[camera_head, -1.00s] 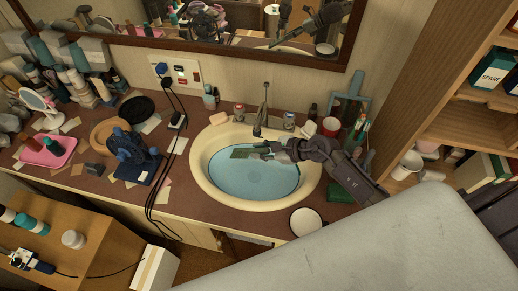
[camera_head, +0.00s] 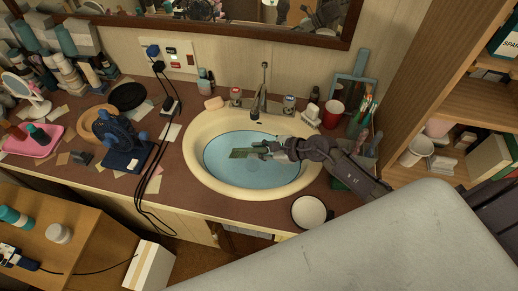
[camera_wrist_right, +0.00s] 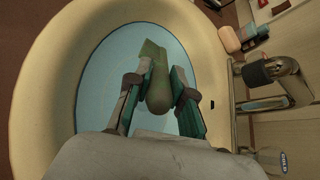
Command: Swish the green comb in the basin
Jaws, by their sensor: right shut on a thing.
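The green comb (camera_head: 243,153) is over the blue water of the cream basin (camera_head: 203,183). My right gripper (camera_head: 264,150) comes in from the right and is shut on the comb. In the right wrist view, the comb (camera_wrist_right: 153,78) is between the two fingers of the gripper (camera_wrist_right: 155,92), its flat end pointing away over the water. The basin's rim (camera_wrist_right: 38,75) curves around it. I cannot tell how deep the comb is in the water. My left gripper is not in view.
The tap (camera_head: 262,98) stands behind the basin. A red cup (camera_head: 332,113) and a brush holder (camera_head: 363,138) are at its right, near my right arm. A white round dish (camera_head: 308,211) lies in front. A blue fan (camera_head: 120,143) and black cables (camera_head: 150,200) are left.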

